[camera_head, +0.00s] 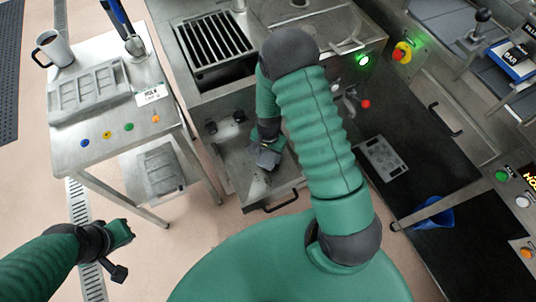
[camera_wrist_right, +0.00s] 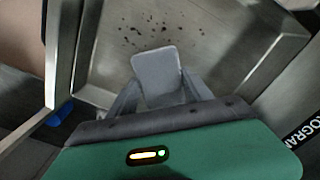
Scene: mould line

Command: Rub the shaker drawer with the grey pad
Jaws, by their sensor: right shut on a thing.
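The shaker drawer (camera_head: 236,168) is pulled out below the grated machine, with its handle at the front edge. Its metal floor also shows in the right wrist view (camera_wrist_right: 215,40), with a patch of dark specks (camera_wrist_right: 150,30). My right gripper (camera_head: 268,158) is inside the drawer area and shut on the grey pad (camera_wrist_right: 157,75). The pad is just below the specks in the wrist view; I cannot tell whether it touches the floor. My left gripper (camera_head: 122,232) is at the lower left, over the floor and away from the drawer; its jaw state is unclear.
A steel table (camera_head: 100,150) at left holds a mug (camera_head: 54,48), a grey mould (camera_head: 90,92) and a small sign (camera_head: 152,94). A blue funnel-like object (camera_head: 436,215) and a grey plate (camera_head: 382,158) are at right. The drawer walls rise around my right gripper.

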